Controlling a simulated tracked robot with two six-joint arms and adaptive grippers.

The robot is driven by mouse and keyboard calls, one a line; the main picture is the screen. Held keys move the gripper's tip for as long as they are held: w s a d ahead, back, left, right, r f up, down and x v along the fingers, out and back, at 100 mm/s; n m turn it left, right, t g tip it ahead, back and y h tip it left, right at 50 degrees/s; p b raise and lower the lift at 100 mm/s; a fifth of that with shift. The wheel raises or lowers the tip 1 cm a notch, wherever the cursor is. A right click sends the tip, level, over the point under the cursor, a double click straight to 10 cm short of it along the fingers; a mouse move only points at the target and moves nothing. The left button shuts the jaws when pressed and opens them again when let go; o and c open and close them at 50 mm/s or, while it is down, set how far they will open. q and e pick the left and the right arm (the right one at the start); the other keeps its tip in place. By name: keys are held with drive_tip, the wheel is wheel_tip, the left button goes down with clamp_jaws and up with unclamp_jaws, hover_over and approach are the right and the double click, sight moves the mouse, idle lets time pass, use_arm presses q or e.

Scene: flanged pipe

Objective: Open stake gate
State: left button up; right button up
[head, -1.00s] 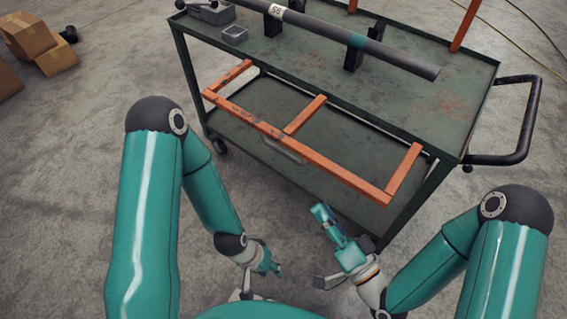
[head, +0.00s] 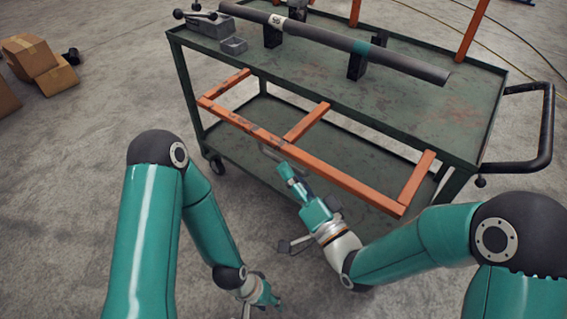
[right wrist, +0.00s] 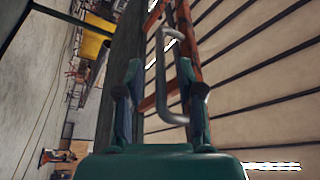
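The stake gate is an orange frame (head: 350,184) along the near side of the green cart, a long bar with three short bars running up toward the deck edge. Its grey loop handle (head: 264,152) is partly behind my right gripper (head: 286,172) in the head view. In the right wrist view the handle (right wrist: 160,75) lies between and beyond the spread fingers of my right gripper (right wrist: 160,90), which is open and holds nothing. I cannot tell whether a finger touches the handle. My left gripper (head: 268,298) hangs low, away from the gate; its opening is unclear.
The cart deck (head: 440,105) carries a grey pipe (head: 330,38) on black supports, a vise (head: 212,20) and a small grey box (head: 234,46). A black push handle (head: 545,130) sticks out right. Cardboard boxes (head: 35,58) stand far left. The floor before the cart is clear.

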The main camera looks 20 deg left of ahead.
sight(282, 160)
drive_tip(key=shift+x, duration=1.75)
clamp_jaws()
drive_tip(key=shift+d, duration=0.2)
drive_tip(key=shift+a, duration=0.15)
drive_tip(key=shift+s+r, duration=0.1)
drive_tip(key=shift+r, duration=0.15)
